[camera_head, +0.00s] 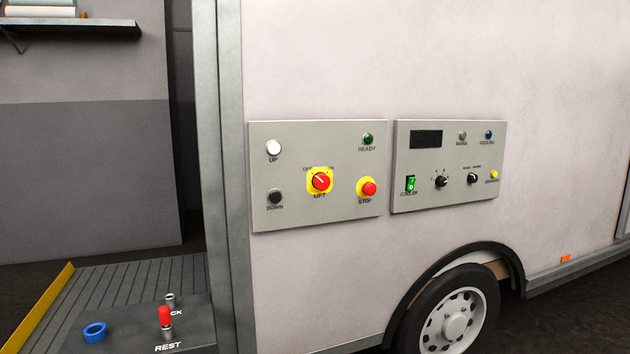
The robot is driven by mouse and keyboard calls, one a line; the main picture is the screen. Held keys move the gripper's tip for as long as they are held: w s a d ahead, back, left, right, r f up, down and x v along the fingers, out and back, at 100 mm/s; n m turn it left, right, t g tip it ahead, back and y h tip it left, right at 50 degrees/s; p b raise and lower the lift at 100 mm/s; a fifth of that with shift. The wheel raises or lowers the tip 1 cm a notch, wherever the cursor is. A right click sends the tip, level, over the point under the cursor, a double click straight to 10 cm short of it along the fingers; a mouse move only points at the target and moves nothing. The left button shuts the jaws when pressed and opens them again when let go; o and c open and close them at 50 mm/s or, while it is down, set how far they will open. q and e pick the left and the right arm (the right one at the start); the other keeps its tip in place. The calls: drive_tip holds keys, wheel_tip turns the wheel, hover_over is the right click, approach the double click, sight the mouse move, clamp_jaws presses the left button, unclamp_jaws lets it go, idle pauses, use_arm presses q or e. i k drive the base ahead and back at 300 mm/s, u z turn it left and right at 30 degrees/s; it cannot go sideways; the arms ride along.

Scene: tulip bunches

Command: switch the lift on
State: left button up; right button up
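The lift control panel (315,218) is a grey plate on the side of a pale truck body. Its LIFT switch (320,181) is a red rotary knob on a yellow plate, with a light pointer line that slants toward the upper left. The panel also carries a white UP button (273,148), a dark DOWN button (275,196), a dark green READY lamp (368,139) and a red STOP button (368,188) on a yellow base. Neither of my grippers is in view.
A second panel (450,205) to the right has a lit green COOLER switch (410,184), knobs and a dark display. At lower left, a dark surface (195,322) holds a red-topped lever (165,316) and a blue ring (95,331). A wheel (455,318) is below.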

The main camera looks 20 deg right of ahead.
sight(322, 182)
drive_tip(key=z, duration=1.05)
drive_tip(key=i, duration=0.9)
drive_tip(key=u, duration=1)
